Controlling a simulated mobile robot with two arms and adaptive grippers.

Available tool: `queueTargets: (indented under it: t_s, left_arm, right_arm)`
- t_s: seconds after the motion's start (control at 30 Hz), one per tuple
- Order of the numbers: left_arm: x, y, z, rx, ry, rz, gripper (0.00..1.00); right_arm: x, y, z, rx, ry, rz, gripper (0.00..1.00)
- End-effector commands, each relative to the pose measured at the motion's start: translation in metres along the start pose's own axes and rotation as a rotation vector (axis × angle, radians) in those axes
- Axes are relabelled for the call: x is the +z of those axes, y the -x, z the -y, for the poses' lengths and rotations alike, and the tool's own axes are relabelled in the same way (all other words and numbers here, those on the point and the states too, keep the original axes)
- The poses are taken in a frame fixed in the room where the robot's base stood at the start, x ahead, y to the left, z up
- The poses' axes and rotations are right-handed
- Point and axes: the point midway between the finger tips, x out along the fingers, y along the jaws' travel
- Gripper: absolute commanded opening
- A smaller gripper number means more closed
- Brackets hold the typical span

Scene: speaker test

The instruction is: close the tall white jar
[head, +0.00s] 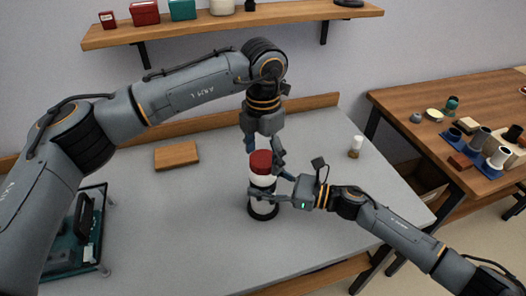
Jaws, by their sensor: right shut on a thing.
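The tall white jar (263,208) stands upright on the grey table, with a dark band around its middle and a dark base. A red lid (260,162) sits at its top; I cannot tell whether it is fully seated. My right gripper (265,187) reaches in from the right and is shut on the jar's body, its fingers covering part of it. My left gripper (263,152) points down from above, its fingers apart at the lid's two sides. I cannot tell whether they touch the lid.
A wooden block (177,155) lies left of the jar, and a small white-topped shaker (355,146) stands right. A teal case (75,240) is at the table's left. A wall shelf (285,15) hangs behind. A side table (420,98) holds cups and small items.

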Motion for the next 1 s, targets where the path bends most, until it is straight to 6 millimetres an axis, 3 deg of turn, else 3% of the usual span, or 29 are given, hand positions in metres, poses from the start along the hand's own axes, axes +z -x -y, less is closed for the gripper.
queueTargets:
  t_s: [0.03,0.23,0.43,0.47,0.6,1.0]
  left_arm:
    - [0.0000,0.0002,-0.0001,0.000,0.000,0.000,0.58]
    - [0.0000,0.0003,-0.0003,0.000,0.001,0.000,0.19]
    - [0.0000,0.0002,-0.0004,0.001,0.001,0.000,0.19]
    - [0.0000,0.0002,-0.0005,0.001,0.001,0.000,0.59]
    - [-0.0001,0.0002,-0.0004,0.000,0.001,0.000,0.83]
    - [0.0005,0.0060,-0.0005,0.001,0.001,0.002,0.83]
  right_arm:
    - [-0.0003,0.0001,-0.0001,0.000,-0.001,0.000,0.00]
    - [-0.0003,0.0001,-0.0001,0.000,-0.001,0.000,0.00]
    - [-0.0003,0.0001,-0.0002,0.000,-0.001,0.000,0.00]
    - [-0.0002,0.0001,-0.0002,0.000,-0.001,0.000,0.00]
    - [-0.0002,0.0001,-0.0002,0.000,-0.001,0.000,0.00]
    - [-0.0001,0.0001,-0.0001,0.000,-0.001,0.000,0.00]
